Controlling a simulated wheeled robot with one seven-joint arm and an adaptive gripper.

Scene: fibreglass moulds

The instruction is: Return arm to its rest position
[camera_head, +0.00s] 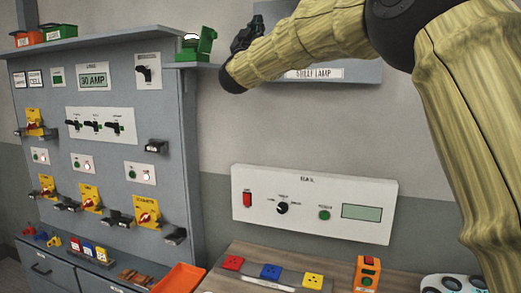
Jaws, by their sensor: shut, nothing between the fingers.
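My arm, in a yellow-olive fabric sleeve, comes in from the right side of the head view and reaches across the top. My gripper (246,36) is at the upper middle, dark and small, pointing up. It is shut and empty. It is beside the green bin (195,47) at the right end of the top shelf, and I cannot tell the gap in depth between them. My arm covers part of a grey panel with a label reading "SHELF LAMP" (314,73).
A grey switch cabinet (185,170) stands at left, with yellow and black switches. A white control panel (312,237) is on the wall. Below it, a wooden bench (228,281) bears red, blue and yellow sockets. An orange tray (180,278) sits at its left. The wall between is clear.

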